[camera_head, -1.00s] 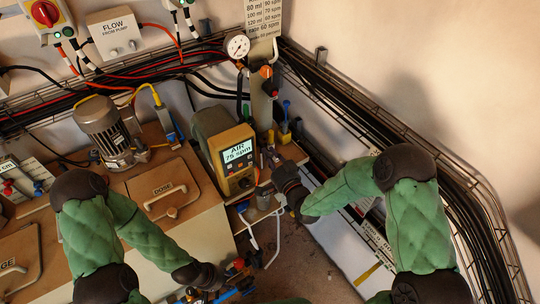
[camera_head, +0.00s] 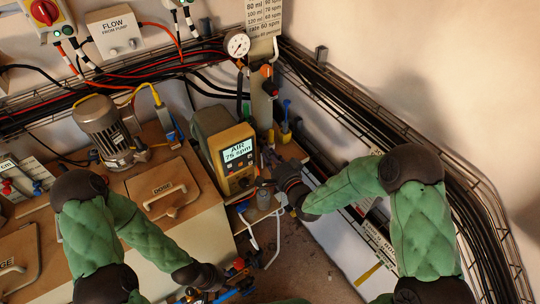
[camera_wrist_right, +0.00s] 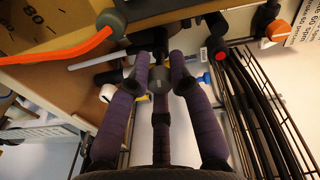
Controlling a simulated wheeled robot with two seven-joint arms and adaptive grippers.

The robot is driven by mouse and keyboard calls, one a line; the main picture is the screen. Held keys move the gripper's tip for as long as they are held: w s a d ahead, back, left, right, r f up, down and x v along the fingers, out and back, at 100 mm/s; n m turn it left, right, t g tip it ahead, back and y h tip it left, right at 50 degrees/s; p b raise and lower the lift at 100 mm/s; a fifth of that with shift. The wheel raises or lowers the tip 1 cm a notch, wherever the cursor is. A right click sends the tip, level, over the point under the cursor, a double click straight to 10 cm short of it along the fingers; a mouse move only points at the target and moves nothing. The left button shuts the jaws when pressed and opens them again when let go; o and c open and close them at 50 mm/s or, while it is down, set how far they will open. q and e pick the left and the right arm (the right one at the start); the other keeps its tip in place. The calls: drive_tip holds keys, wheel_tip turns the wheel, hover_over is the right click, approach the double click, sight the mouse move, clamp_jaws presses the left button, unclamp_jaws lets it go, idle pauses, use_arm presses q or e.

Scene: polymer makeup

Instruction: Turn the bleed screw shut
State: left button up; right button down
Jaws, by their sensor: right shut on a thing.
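The pump (camera_head: 234,158) has a yellow front, and its display (camera_head: 237,151) reads "AIR 75 spm". My right gripper (camera_head: 272,160) is just right of the pump's lower front. In the right wrist view, the purple-wrapped fingers of my right gripper (camera_wrist_right: 158,72) close around a small grey round knob (camera_wrist_right: 158,84), which looks like the bleed screw. The screw is too small and covered to make out in the head view. My left gripper (camera_head: 222,283) is low in the head view, at the bottom edge, among small blue and orange parts; its fingers are unclear.
A grey cup (camera_head: 264,199) stands below the right gripper. A pressure gauge (camera_head: 237,45) and a grey column (camera_head: 262,100) rise behind the pump. A cable tray (camera_head: 400,140) runs along the right wall. An orange tube (camera_wrist_right: 70,45) crosses the right wrist view.

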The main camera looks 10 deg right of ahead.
drive_tip(key=m, duration=0.4)
drive_tip(key=shift+d+g, duration=0.1)
drive_tip(key=shift+g, duration=0.2)
drive_tip(key=m, duration=0.3)
drive_tip(key=shift+m, duration=0.4)
drive_tip(key=m+y+p, duration=0.1)
drive_tip(key=m, duration=0.2)
drive_tip(key=shift+m+g+y+p, duration=0.3)
drive_tip(key=shift+m+p, duration=0.3)
drive_tip(key=shift+m, duration=1.3)
drive_tip(key=shift+f, duration=0.1)
drive_tip(key=c, duration=1.1)
unclamp_jaws()
drive_tip(key=v, duration=1.2)
